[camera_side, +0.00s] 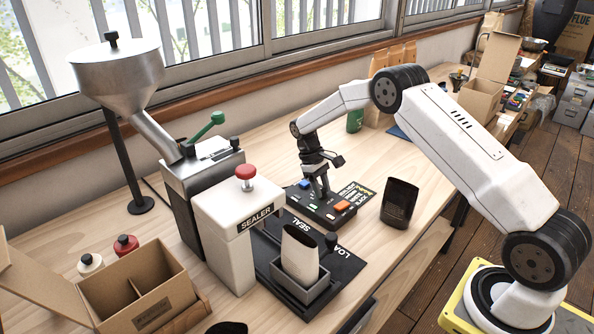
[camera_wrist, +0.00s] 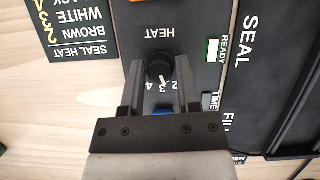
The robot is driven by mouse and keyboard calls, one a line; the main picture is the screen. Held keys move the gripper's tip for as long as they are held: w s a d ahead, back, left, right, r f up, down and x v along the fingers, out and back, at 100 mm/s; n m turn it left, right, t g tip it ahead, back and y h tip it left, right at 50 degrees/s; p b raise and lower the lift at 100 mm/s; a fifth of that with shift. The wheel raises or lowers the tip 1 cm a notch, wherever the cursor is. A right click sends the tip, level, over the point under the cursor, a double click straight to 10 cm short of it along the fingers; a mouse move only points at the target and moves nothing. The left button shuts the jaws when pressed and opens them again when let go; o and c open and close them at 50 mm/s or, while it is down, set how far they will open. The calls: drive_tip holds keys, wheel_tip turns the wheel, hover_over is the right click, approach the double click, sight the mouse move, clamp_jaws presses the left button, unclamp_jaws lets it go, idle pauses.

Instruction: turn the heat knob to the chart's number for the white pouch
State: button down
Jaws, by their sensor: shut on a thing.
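The heat knob (camera_wrist: 160,68) is black and round with a white pointer mark, under the upside-down word HEAT in the wrist view. Its mark points down toward the small numbers (camera_wrist: 161,87), close to the middle one; the exact setting is hard to read. My gripper (camera_wrist: 160,76) is shut on the knob, one finger on each side. In the side view my gripper (camera_side: 323,194) reaches down onto the control panel (camera_side: 312,208). The seal heat chart (camera_wrist: 85,30) lists brown, white and black upside down; its yellow numbers are partly cut off. The white pouch (camera_side: 300,251) stands upright in a grey holder (camera_side: 302,288).
The sealer (camera_side: 230,235) with a red knob stands left of the panel. A black pouch (camera_side: 399,204) stands on the table to its right. An orange button (camera_side: 342,206) and a lit green READY light (camera_wrist: 213,50) are close by. An open cardboard box (camera_side: 150,290) is front left.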

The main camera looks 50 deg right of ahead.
drive_tip(key=m+y, duration=0.1)
drive_tip(key=m, duration=0.2)
drive_tip(key=shift+m+y, duration=0.3)
idle(0.4)
drive_tip(key=shift+c, duration=1.6)
unclamp_jaws()
drive_tip(key=shift+r, duration=0.1)
drive_tip(key=v, duration=0.7)
drive_tip(key=shift+r, duration=0.35)
